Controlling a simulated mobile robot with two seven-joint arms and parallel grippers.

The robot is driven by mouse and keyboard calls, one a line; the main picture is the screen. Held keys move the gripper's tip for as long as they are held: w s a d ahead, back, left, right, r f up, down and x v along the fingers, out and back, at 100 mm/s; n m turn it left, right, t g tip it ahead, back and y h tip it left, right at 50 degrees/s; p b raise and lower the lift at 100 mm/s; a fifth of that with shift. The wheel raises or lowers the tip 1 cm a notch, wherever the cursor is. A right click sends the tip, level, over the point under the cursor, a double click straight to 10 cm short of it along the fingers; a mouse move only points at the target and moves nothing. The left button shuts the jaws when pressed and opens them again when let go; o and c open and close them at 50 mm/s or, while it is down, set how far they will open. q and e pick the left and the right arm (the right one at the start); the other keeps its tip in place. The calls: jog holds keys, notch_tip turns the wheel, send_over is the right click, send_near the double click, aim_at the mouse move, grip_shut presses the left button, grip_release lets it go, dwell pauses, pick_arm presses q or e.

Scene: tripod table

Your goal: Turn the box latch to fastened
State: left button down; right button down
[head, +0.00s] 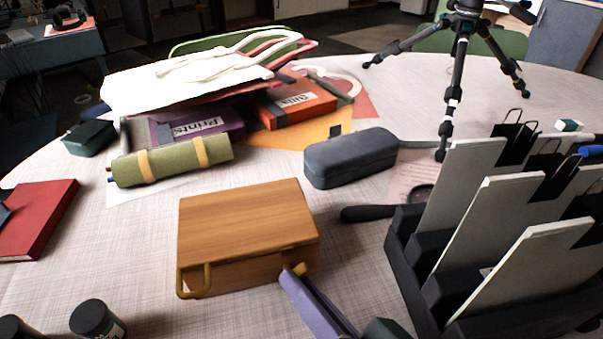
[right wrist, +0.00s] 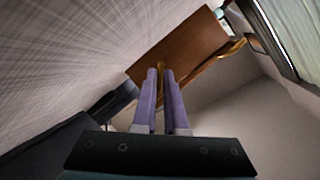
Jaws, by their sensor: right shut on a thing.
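A wooden box (head: 245,222) stands on the table with its lid down. A brass loop (head: 194,283) hangs at its front left corner. A small brass piece (head: 299,268) shows at its front right, at the tips of my right gripper (head: 289,275). The right gripper has purple fingers and is shut on this piece, which I take to be the latch. In the right wrist view the box (right wrist: 178,46) lies ahead of the gripper (right wrist: 162,76), and brass shows between and beyond the fingertips. The fingers partly hide the latch, so its exact angle is unclear. My left gripper is out of view.
A black rack (head: 412,262) with upright pale panels stands close on the right. A grey case (head: 350,158) and a green roll (head: 172,162) lie behind the box. Dark jars (head: 97,318) stand at front left.

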jog(key=n+p, duration=0.1)
jog(key=n+h+p, duration=0.1)
jog(key=p, duration=0.1)
jog(key=n+h+p, duration=0.1)
jog(key=p, duration=0.1)
jog(key=shift+s+a+r, duration=0.1)
jog(key=shift+a+r, duration=0.15)
jog(key=shift+r, duration=0.15)
jog(key=shift+f+n+h+p, duration=0.15)
jog(key=shift+n+h+p, duration=0.45)
jog(key=shift+n, duration=0.3)
jog(key=shift+a+n+h, duration=0.15)
jog(key=shift+n+h, duration=0.35)
jog(key=shift+n, duration=0.2)
jog(key=shift+f+p, duration=0.1)
jog(key=shift+p, duration=0.2)
jog(key=c, duration=1)
grip_release()
jog(key=shift+o, duration=0.2)
